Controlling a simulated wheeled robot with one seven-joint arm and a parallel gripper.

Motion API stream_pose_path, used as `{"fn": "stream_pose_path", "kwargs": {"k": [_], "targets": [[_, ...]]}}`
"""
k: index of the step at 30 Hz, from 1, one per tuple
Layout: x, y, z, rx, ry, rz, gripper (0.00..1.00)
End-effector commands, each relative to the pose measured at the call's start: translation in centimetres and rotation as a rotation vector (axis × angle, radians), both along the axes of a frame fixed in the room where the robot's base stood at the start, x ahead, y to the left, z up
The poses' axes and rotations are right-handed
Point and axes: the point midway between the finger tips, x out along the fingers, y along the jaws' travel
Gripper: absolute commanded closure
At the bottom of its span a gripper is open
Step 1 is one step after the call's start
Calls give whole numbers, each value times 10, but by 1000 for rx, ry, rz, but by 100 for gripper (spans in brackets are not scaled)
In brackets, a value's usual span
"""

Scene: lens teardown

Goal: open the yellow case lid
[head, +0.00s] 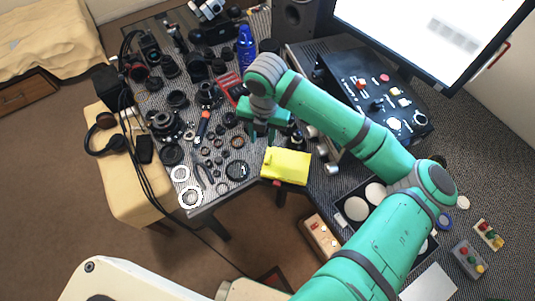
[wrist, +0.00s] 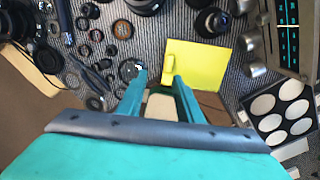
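The yellow case (head: 287,166) lies at the front edge of the table, and its lid looks closed. In the wrist view the yellow case (wrist: 205,62) is a flat yellow rectangle with a small raised yellow piece (wrist: 169,77) at its left side. My gripper (head: 263,132) is above the table, behind and left of the case in the head view. In the wrist view my gripper (wrist: 160,78) has its two teal fingers spread with nothing between them. The right fingertip overlaps the case's left part in the picture; I cannot tell the height gap.
Lens rings and small parts (head: 215,150) crowd the table left of the case. A black control box (head: 375,95) with knobs stands to the right. A tray of white discs (head: 357,208) is at the right front. A blue bottle (head: 246,48) stands behind.

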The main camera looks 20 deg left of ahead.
Motion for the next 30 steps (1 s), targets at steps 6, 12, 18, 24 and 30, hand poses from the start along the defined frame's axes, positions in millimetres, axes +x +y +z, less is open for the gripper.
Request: {"fn": "stream_pose_path", "kwargs": {"k": [6, 12, 18, 24, 30], "targets": [[1, -18, -6, -54, 8, 17, 67], [1, -17, -34, -52, 9, 16, 67], [1, -17, -70, -51, 8, 17, 67], [1, -16, -96, -51, 7, 16, 67], [1, -14, -107, -51, 5, 21, 67]]}}
